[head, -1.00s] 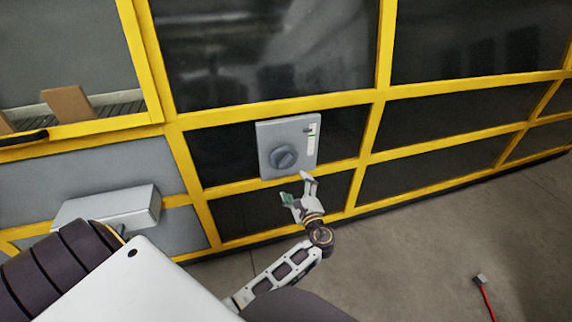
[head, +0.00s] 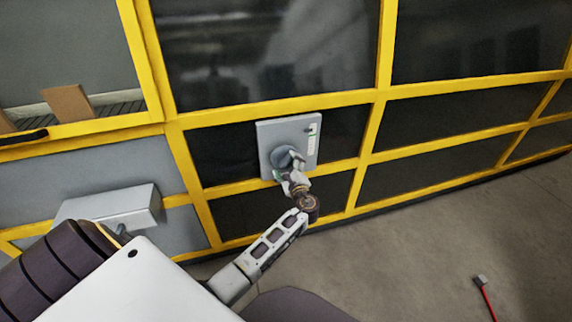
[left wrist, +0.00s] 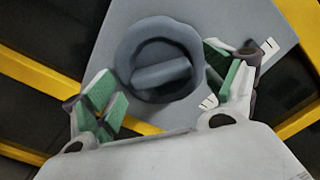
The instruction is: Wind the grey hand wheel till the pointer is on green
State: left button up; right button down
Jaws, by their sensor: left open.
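The grey hand wheel (left wrist: 160,62) is a round knob with a raised bar across its face. It sits on a grey panel box (head: 268,134) fixed to the yellow-framed machine; in the head view the wheel (head: 286,155) is partly covered by my gripper. A white scale strip (head: 311,144) with a dark mark near its top is right of the wheel; I cannot make out a green zone. My left gripper (left wrist: 165,87) is open, its green-padded fingers on either side of the wheel, apparently not closed on it. My right gripper is not in view.
Yellow frame bars (head: 275,112) and dark panels surround the box. A grey box (head: 110,205) juts out at the lower left. A cardboard piece (head: 69,103) stands behind the opening at left. A red-handled tool (head: 484,292) lies on the otherwise clear floor at right.

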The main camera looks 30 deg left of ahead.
pick_arm(q)
jog(key=shift+w+a, duration=0.4)
jog(key=shift+a, duration=0.15)
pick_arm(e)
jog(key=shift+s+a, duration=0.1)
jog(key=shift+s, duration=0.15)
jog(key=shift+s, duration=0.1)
pick_arm(q)
jog(key=c, duration=0.9)
jog(key=shift+c, duration=0.6)
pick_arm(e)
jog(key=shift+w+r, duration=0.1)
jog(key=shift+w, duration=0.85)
pick_arm(q)
jog(key=shift+n+b, duration=0.3)
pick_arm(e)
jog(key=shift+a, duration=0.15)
pick_arm(q)
jog(key=shift+f+n+b, duration=0.1)
jog(key=shift+n+b, duration=0.2)
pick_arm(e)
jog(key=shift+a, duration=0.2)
